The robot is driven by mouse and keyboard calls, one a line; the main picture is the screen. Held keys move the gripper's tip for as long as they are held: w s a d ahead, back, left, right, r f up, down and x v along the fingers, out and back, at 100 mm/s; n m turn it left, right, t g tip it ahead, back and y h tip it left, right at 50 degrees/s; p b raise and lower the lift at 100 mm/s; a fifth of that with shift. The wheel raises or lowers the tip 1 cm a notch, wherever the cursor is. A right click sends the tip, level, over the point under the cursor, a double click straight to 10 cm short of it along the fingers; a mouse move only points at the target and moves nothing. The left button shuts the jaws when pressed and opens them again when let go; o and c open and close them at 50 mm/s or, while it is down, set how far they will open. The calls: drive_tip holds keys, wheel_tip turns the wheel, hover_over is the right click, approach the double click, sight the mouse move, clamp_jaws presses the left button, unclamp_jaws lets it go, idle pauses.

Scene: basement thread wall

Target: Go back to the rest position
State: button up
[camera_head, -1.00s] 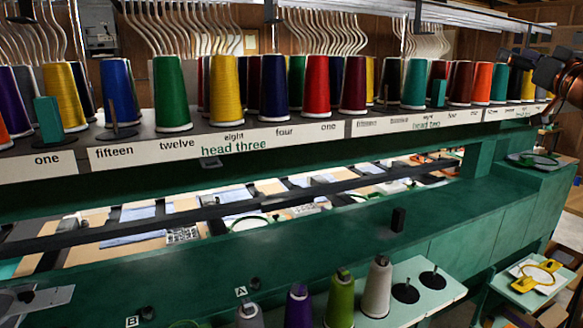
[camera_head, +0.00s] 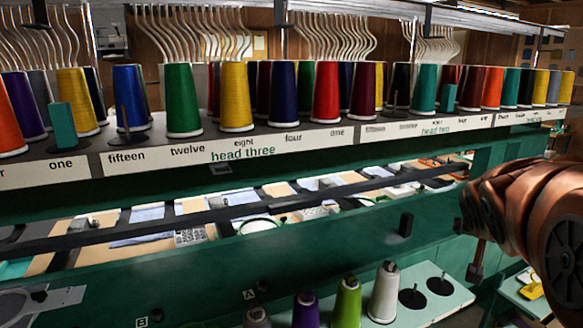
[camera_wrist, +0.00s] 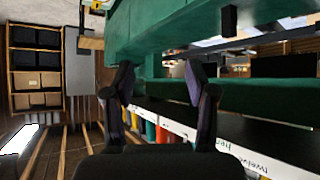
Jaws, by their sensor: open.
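My copper-coloured arm (camera_head: 530,215) reaches in at the right of the head view, in front of the green machine frame. My gripper is seen plainly in the wrist view (camera_wrist: 160,78), its two dark fingers apart with nothing between them. Beyond the fingers there, the labelled thread shelf (camera_wrist: 185,128) appears upside down, with coloured cones at its side. In the head view the label strip (camera_head: 237,145) reads "head three", with upright cones such as a green cone (camera_head: 183,100) and a yellow cone (camera_head: 236,97).
Below the shelf runs a green beam (camera_head: 340,250) with a small black block (camera_head: 405,224) on it. A pale green stand (camera_head: 440,290) holds a white cone (camera_head: 384,292) and two bare black pegs, with a lime cone (camera_head: 347,302) nearby. Storage shelves (camera_wrist: 35,65) show in the wrist view.

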drive_tip(key=s+a+f+n+g+y, duration=0.2)
drive_tip(key=s+a+f, duration=0.4)
drive_tip(key=s, duration=0.3)
drive_tip(key=s+a+f+n+g+y, duration=0.2)
drive_tip(key=s+a+f+g, duration=0.2)
drive_tip(key=s+a, duration=0.5)
drive_tip(key=s+a+f+n+g+y, duration=0.2)
drive_tip(key=s+a+f, duration=0.5)
drive_tip(key=s, duration=0.4)
drive_tip(key=shift+a+f+n+g, duration=0.25)
drive_tip(key=shift+f+n+g, duration=0.3)
drive_tip(key=shift+g, duration=0.45)
